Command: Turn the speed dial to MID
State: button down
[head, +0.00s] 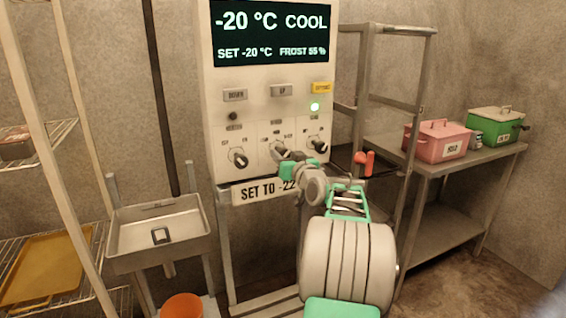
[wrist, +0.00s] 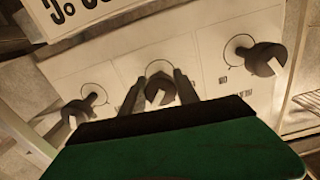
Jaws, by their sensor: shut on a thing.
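Three dark-pointered dials sit in a row on the white control panel (head: 263,120): a left dial (head: 238,157), a middle dial (head: 278,149) and a right dial (head: 317,146). Their labels are too small to read surely, so I cannot tell by name which is the speed dial. My gripper (head: 288,156) is at the middle dial and partly covers it in the head view. In the wrist view, which looks upside down, its two dark fingers close on either side of the middle dial's knob (wrist: 158,90). The other two knobs (wrist: 80,106) (wrist: 262,58) stand clear of the fingers.
Above the dials are buttons (head: 281,90), a lit green lamp (head: 315,106) and a display (head: 272,34) reading -20 °C COOL. A sink (head: 160,233) stands left; a metal table (head: 480,155) with boxes stands right.

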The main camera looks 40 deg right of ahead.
jog(key=f+n+b, duration=0.1)
jog(key=b, duration=0.2)
jog(key=n+b, duration=0.3)
jog(key=b, duration=0.1)
jog(key=shift+b, duration=0.35)
jog(key=n+b, duration=0.1)
jog(key=b, duration=0.1)
jog(key=n+b, duration=0.2)
jog(key=shift+r, duration=0.25)
jog(key=shift+d+r+n+b, duration=0.1)
jog(key=shift+r+n+b, duration=0.1)
jog(key=shift+n+b, duration=0.5)
jog(key=shift+r, duration=0.1)
jog(key=c, duration=0.9)
grip_release()
